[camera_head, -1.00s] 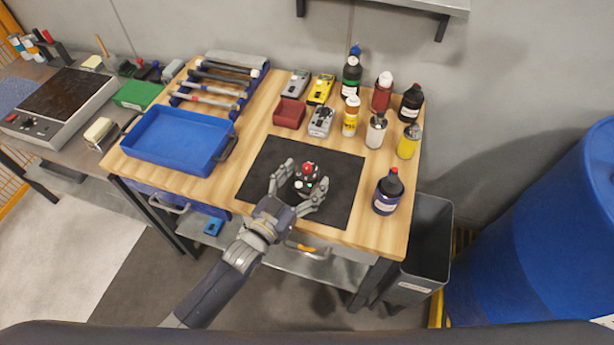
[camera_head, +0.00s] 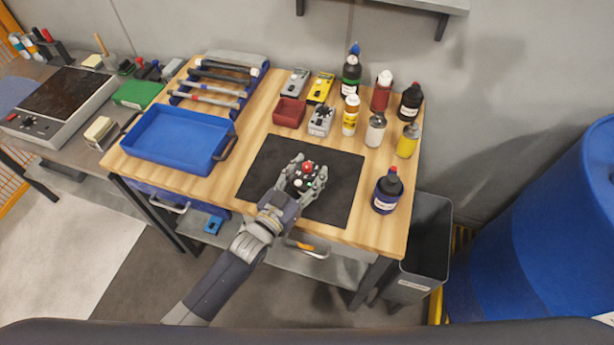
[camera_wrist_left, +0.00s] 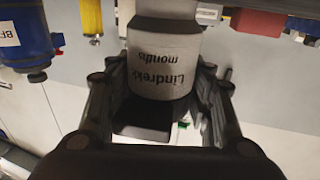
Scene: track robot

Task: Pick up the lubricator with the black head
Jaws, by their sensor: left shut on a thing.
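The lubricator with the black head (camera_head: 307,181) is over the black mat (camera_head: 262,180) on the wooden workbench. Its dark top carries a red knob and small white and green spots. In the left wrist view its grey body (camera_wrist_left: 165,68) shows upside-down lettering, with the black head (camera_wrist_left: 146,118) towards the gripper. My left gripper (camera_head: 305,180) is shut on it, with a finger on each side. I cannot tell whether it touches the mat. My right gripper is not in view.
A dark blue bottle (camera_head: 387,192) stands right of the mat. Several bottles, including a yellow one (camera_head: 407,141), stand behind it. A red bin (camera_head: 289,113) and a grey device (camera_head: 321,120) sit behind the mat. A blue tray (camera_head: 178,140) is at left.

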